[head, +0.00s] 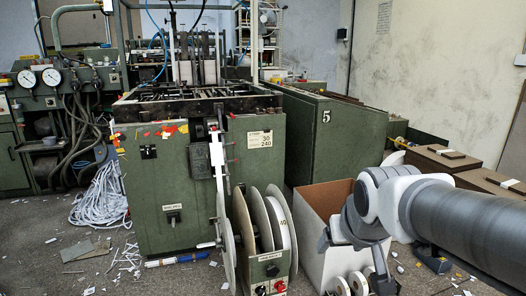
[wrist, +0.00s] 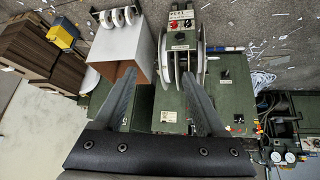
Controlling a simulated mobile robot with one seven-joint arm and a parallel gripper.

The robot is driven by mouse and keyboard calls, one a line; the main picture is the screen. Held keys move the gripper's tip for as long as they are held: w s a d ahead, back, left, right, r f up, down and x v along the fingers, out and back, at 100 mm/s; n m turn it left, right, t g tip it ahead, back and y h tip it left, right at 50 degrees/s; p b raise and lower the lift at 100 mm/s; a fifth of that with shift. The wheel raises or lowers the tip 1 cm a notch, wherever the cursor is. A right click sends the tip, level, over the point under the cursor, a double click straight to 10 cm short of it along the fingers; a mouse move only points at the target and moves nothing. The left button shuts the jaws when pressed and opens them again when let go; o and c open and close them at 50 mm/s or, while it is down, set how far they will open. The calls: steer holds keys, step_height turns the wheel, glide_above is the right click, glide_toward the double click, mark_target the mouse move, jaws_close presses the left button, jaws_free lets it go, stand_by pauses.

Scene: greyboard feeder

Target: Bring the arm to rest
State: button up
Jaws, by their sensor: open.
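My arm (head: 450,215) reaches in from the right in the head view, above the floor and in front of an open cardboard box (head: 325,205). Its wrist end is bent downward beside the box. In the wrist view my gripper (wrist: 158,73) is open, its two dark fingers spread apart with nothing between them. Beyond the fingers are the open box (wrist: 125,45) and the reel unit (wrist: 180,55). I cannot make out the fingertips clearly in the head view.
The green feeder machine (head: 160,205) stands left of centre, with the large reels (head: 240,235) in front. A green cabinet marked 5 (head: 335,135) stands behind the box. Brown board stacks (head: 440,160) are at right. Small white rolls (head: 350,283) sit low before the box. Scraps litter the floor.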

steer(key=s+f+g, duration=0.2)
steer(key=s, duration=1.2)
step_height(320, 180, up, 29)
steer(key=p, duration=2.8)
steer(key=shift+w+a+p, duration=0.15)
steer(key=shift+p, duration=0.15)
steer(key=shift+f, duration=0.1)
